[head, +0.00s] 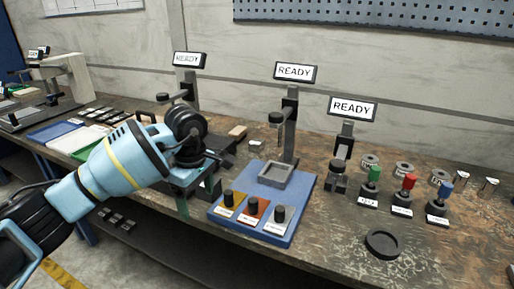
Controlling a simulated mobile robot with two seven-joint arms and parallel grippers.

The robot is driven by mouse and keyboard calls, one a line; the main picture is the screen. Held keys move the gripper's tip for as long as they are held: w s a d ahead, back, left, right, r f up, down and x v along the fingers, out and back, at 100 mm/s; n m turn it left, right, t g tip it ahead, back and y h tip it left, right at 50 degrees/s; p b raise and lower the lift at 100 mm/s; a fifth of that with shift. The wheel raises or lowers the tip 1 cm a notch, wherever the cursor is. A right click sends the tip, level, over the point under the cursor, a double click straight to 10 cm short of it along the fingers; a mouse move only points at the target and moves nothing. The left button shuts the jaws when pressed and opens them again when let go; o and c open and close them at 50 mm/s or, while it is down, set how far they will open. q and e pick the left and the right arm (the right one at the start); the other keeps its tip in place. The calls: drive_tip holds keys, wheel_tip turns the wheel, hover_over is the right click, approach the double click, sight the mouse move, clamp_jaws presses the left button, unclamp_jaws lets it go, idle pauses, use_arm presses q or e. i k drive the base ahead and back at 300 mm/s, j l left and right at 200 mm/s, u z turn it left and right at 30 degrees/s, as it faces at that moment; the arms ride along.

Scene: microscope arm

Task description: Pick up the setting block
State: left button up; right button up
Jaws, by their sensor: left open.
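The labels are too small to read, so I cannot tell which is the setting block. A square grey tray (287,177) sits at the back of the board. My left gripper (198,196) is open and points down at the bench's front edge, left of the board and apart from the blocks. My right gripper is out of view.
Three stands with READY signs (295,73) rise along the back. Green, red (406,191) and blue knobbed pieces stand at the right with several metal rings (404,168) behind. A dark round dish (382,243) lies near the front right. Bare bench (335,225) surrounds it.

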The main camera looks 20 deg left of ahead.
sight(256, 146)
drive_tip(key=i, duration=1.5)
